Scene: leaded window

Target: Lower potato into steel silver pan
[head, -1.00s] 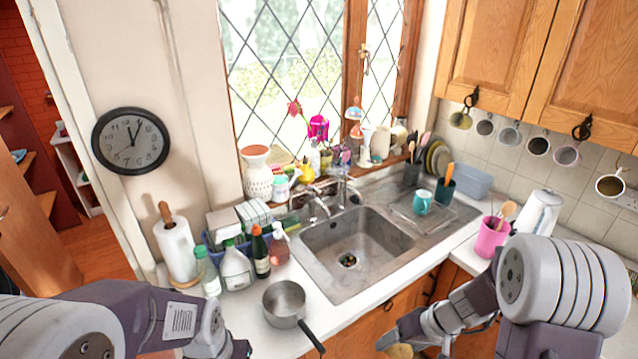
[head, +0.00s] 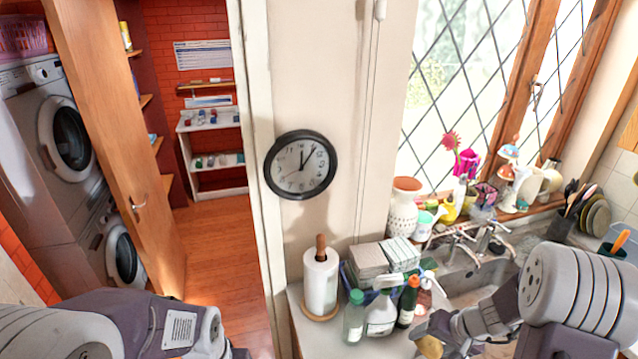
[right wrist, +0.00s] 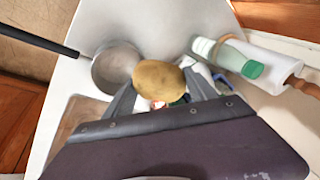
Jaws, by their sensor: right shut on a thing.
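The yellow-brown potato (right wrist: 158,80) is between the fingers of my right gripper (right wrist: 159,90), which is shut on it. In the head view the potato (head: 430,347) shows at the bottom edge, below my right gripper (head: 436,328). The steel pan (right wrist: 114,68) shows in the right wrist view, just left of the potato, its dark handle pointing left. The potato overlaps the pan's right rim in that picture; the height between them cannot be told. The pan is not in the head view. My left arm is at the lower left; its fingers are not clearly shown.
A green-capped bottle (head: 354,317), a white bottle (head: 381,314) and a dark bottle (head: 408,301) stand on the counter near the paper towel roll (head: 321,282). The sink (head: 470,285) is behind my right arm. A wooden door (head: 112,140) stands open at left.

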